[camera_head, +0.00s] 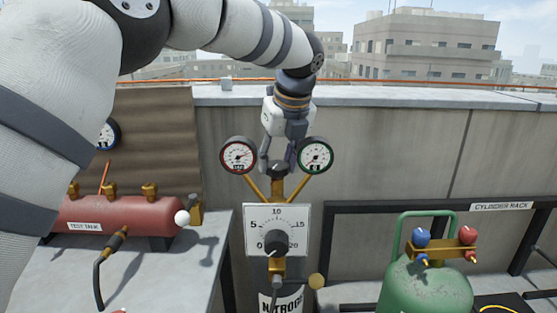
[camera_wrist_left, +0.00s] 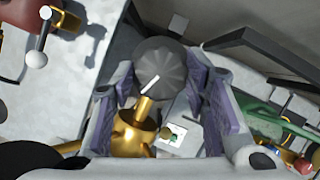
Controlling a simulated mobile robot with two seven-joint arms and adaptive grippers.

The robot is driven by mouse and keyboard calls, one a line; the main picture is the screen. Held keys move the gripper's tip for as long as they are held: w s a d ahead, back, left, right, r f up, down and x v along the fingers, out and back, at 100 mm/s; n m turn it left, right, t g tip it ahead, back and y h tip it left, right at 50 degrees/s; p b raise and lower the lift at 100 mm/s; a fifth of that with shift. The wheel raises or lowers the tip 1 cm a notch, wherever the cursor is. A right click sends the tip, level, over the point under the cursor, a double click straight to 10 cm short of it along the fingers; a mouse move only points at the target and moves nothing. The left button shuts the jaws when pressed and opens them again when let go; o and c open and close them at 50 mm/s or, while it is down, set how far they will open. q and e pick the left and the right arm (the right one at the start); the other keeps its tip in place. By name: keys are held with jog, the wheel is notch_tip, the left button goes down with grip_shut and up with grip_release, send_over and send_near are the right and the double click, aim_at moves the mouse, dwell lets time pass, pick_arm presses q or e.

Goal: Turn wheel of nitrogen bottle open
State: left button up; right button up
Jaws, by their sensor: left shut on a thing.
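The nitrogen bottle (camera_head: 268,305) stands upright at the bottom middle of the head view, its label partly cut off. On top is a dark wheel (camera_head: 279,169), mostly hidden by the gripper. In the left wrist view the wheel (camera_wrist_left: 165,66) is round, dark and ribbed, with a white line slanting up to the right. My left gripper (camera_head: 278,163) reaches down from above, its fingers shut on the wheel's two sides. In the wrist view the purple finger pads (camera_wrist_left: 166,88) flank it. My right gripper is not in view.
Two round gauges (camera_head: 238,156) (camera_head: 316,156) flank the wheel closely. A dial plate (camera_head: 258,238) with a black knob sits below. A red test tank (camera_head: 125,215) stands on a grey bench at left. A green cylinder (camera_head: 425,290) stands at right by the black cylinder rack (camera_head: 345,208).

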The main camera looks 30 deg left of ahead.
pick_arm(q)
jog(key=shift+w+f+n+g+y+b, duration=0.1)
jog(key=shift+n+g+y+b, duration=0.2)
jog(key=shift+n, duration=0.7)
jog(key=shift+n+g+y+b, duration=0.15)
jog(key=shift+n+g, duration=0.25)
jog(key=shift+n, duration=0.6)
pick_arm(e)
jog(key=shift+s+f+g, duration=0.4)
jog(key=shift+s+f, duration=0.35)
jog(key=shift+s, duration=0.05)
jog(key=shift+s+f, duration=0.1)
pick_arm(q)
jog(key=o, duration=1.1)
jog(key=shift+o, duration=0.2)
jog(key=v, duration=0.7)
jog(key=shift+r, duration=0.35)
jog(key=shift+d+f, duration=0.1)
